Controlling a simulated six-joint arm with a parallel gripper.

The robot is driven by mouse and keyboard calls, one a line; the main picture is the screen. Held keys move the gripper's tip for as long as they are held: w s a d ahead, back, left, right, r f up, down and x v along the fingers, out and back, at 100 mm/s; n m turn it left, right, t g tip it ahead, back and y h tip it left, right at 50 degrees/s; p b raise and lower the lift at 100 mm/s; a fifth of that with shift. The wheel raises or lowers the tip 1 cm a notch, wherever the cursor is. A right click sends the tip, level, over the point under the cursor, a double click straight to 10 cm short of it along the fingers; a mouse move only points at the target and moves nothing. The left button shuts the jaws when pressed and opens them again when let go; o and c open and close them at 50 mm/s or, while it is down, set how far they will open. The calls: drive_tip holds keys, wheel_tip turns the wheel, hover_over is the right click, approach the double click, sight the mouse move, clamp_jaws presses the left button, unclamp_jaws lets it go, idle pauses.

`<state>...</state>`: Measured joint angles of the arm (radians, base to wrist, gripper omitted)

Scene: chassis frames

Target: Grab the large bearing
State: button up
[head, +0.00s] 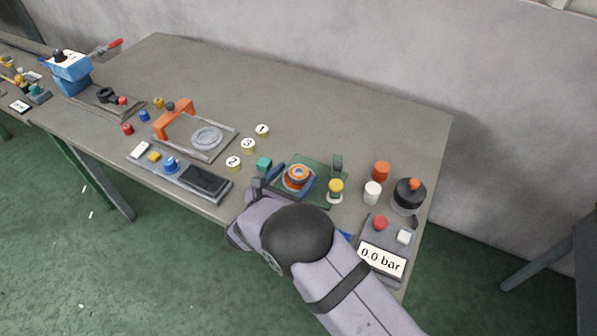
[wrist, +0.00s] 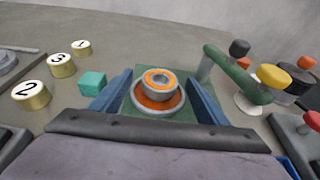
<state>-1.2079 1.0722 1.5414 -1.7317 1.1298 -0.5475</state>
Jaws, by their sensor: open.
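The large bearing (wrist: 157,108), a metal ring with an orange face, lies flat on a green plate (head: 321,164). A smaller orange-and-silver bearing (wrist: 160,78) appears to sit on top of it, near its middle. In the head view the large bearing (head: 294,187) shows just beyond my gripper (head: 286,182). My gripper is open, with its blue fingers on the left and right of the bearings in the wrist view (wrist: 160,88). The fingers look apart from the large bearing; the gap on each side is hard to judge.
A green clamp arm with a yellow knob (wrist: 273,76) stands close right of the gripper. A teal cube (wrist: 92,83) and numbered brass weights (wrist: 31,94) are at left. A gauge box reading 0.0 bar (head: 381,259) is at the right front. The back of the table is clear.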

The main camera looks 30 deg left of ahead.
drive_tip(key=shift+c, duration=0.3)
drive_tip(key=c, duration=1.3)
drive_tip(key=shift+r, duration=0.15)
